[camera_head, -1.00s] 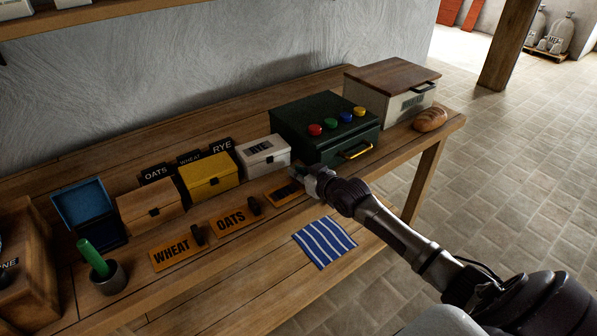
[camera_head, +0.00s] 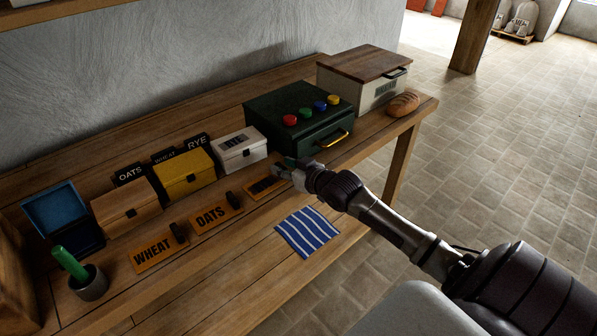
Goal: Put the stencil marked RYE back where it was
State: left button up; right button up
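An orange stencil (camera_head: 259,188) lies flat on the bench, at the right end of a row of stencils; its lettering is not legible and my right gripper partly covers its right end. The stencils marked OATS (camera_head: 209,218) and WHEAT (camera_head: 150,252) lie to its left, each with a dark knob. A white box (camera_head: 240,154) with RYE on its lid stands behind. My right gripper (camera_head: 283,169) is at the right end of the third stencil; whether its fingers are closed on it is unclear. My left gripper is not in view.
A yellow box (camera_head: 187,180), a wooden box (camera_head: 127,211) and an open blue box (camera_head: 81,237) stand left of the white box, with dark name signs behind. A green case (camera_head: 268,106) with coloured knobs stands right. A striped cloth (camera_head: 307,232) lies near the front edge.

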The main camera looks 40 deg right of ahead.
jog(key=v, duration=0.8)
jog(key=s+a+f+g, duration=0.6)
jog(key=s+a+f, duration=0.5)
jog(key=s, duration=0.1)
jog(key=s+a+f+n+g+h, duration=0.15)
jog(key=s+a+g, duration=0.45)
jog(key=s, duration=0.8)
jog(key=s+f+x, duration=0.1)
jog(key=s+x, duration=0.2)
jog(key=x, duration=0.9)
jog(key=s+a+x, duration=0.1)
jog(key=s+x, duration=0.1)
jog(key=x, duration=0.9)
jog(key=s+d+f+g, duration=0.1)
jog(key=s+d+f, duration=0.1)
jog(key=s+f, duration=1.6)
jog(key=shift+s+d+f+g, duration=0.2)
jog(key=shift+d+f+g, duration=0.1)
jog(key=shift+f, duration=0.1)
